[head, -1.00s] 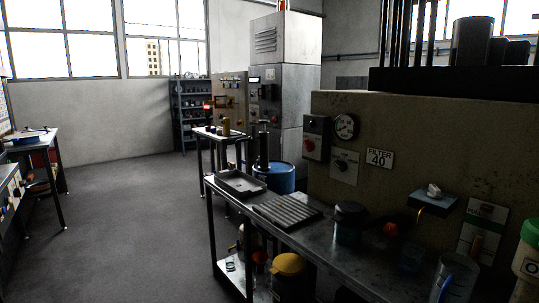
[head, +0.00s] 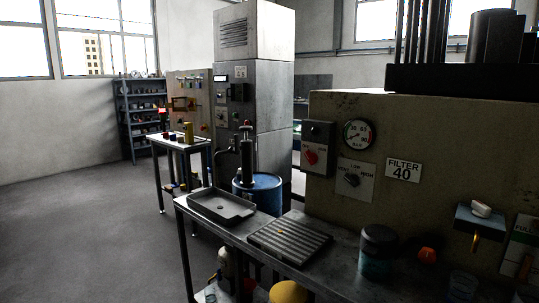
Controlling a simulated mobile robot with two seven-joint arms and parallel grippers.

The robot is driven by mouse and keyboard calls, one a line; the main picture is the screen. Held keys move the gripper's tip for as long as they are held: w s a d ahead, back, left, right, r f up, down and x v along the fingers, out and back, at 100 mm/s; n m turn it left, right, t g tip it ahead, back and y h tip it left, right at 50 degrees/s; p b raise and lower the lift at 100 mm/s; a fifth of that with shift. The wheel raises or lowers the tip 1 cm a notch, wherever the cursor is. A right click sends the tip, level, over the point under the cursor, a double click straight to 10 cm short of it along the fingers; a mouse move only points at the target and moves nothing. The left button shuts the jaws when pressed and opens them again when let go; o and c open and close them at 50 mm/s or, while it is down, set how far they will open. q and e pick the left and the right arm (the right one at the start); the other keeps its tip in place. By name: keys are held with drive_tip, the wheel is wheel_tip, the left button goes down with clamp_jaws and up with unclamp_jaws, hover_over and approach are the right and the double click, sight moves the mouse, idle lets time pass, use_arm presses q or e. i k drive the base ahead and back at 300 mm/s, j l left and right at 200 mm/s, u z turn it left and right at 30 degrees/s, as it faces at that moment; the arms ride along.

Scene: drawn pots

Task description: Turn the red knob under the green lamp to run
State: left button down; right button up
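A red knob (head: 311,157) sits on a grey switch box (head: 318,146) fixed to the left end of the large beige machine (head: 440,140). A small dark round lamp or button (head: 315,130) is above the knob; I cannot make out a green colour on it. The labels beside the knob are too small to read. Neither of my grippers is in view.
A black selector (head: 352,180) and a round gauge (head: 358,134) are right of the box, near a FILTER 40 plate (head: 403,170). The metal bench (head: 232,232) below holds a tray (head: 221,206), a ribbed mat (head: 289,239) and a dark-lidded jar (head: 378,250). Open floor (head: 90,230) lies left.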

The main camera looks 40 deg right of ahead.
sight(312, 157)
drive_tip(key=i+j+z, duration=0.15)
drive_tip(key=i, duration=0.45)
drive_tip(key=i+j+z, duration=0.15)
drive_tip(key=i, duration=0.45)
drive_tip(key=i+j+z, duration=0.15)
drive_tip(key=i+z, duration=0.25)
drive_tip(key=i+j+z, duration=0.25)
drive_tip(key=i+z, duration=0.2)
